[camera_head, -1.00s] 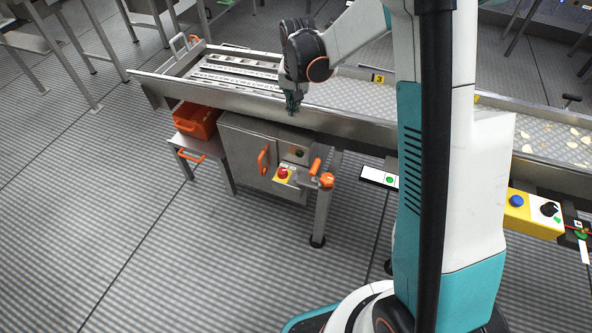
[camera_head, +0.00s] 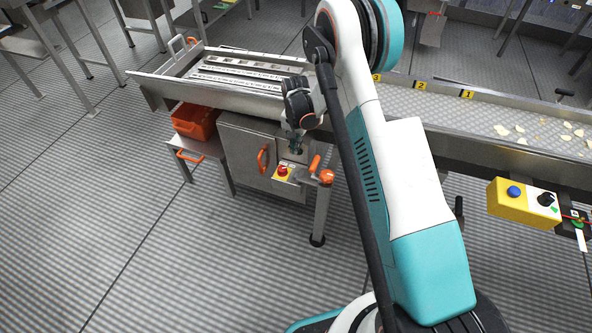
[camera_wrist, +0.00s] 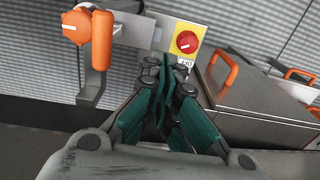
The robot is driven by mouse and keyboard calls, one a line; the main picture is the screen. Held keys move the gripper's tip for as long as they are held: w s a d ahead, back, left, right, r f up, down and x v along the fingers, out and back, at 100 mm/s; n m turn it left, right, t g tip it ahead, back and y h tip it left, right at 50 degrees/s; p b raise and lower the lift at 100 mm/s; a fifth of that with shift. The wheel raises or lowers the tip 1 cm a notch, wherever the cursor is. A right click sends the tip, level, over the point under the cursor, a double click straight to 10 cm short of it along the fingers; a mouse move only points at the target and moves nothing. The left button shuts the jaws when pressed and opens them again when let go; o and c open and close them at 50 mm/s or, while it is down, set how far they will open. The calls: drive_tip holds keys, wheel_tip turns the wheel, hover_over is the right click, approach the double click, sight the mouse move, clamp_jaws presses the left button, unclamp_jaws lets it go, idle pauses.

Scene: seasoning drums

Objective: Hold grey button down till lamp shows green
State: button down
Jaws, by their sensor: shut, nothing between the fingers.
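My gripper (camera_head: 295,147) is shut and empty, pointing down at the front of the steel cabinet (camera_head: 241,152) under the conveyor. In the wrist view its closed fingertips (camera_wrist: 170,64) are just below a yellow plate with a red knob (camera_wrist: 187,42) and beside a grey metal bracket (camera_wrist: 135,30). I cannot make out the grey button in either view; the gripper covers part of the panel above the red knob. I cannot tell whether the fingertips touch anything. No lamp can be clearly identified.
Orange handles (camera_head: 325,177) stick out right of the red knob. An orange bin (camera_head: 195,121) stands left of the cabinet. A yellow box with a blue button (camera_head: 514,192) hangs under the conveyor at right. The floor in front is clear.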

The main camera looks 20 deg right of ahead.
sight(296, 174)
wheel_tip(296, 174, down, 14)
drive_tip(key=b, duration=0.5)
drive_tip(key=shift+b, duration=0.35)
drive_tip(key=shift+f, duration=0.7)
drive_tip(key=shift+s+f, duration=0.15)
drive_tip(key=shift+f, duration=0.1)
drive_tip(key=shift+d+f, duration=0.15)
idle(0.7)
drive_tip(key=shift+a+r, duration=0.2)
drive_tip(key=shift+r, duration=4.1)
